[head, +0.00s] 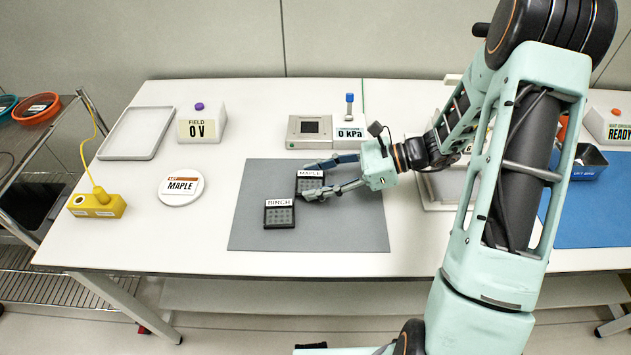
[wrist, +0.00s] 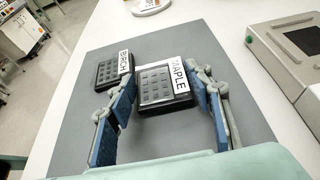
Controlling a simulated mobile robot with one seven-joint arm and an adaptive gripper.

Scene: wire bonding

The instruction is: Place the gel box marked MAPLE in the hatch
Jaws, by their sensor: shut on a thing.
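The gel box marked MAPLE (head: 311,184) is a small dark square box with a white label, over the grey mat. My gripper (head: 307,180) reaches in from the right and is shut on it. In the wrist view the MAPLE box (wrist: 165,88) sits between the two blue finger pads, label up. I cannot tell whether it rests on the mat or is slightly raised. A similar box marked BIRCH (head: 279,213) lies on the mat close beside it, nearer the front; it also shows in the wrist view (wrist: 113,70). I cannot make out the hatch.
The grey mat (head: 255,232) lies mid-table. A grey device (head: 309,132) and 0 kPa unit (head: 350,135) stand behind. My arm hides much of the right, near a blue mat (head: 590,215).

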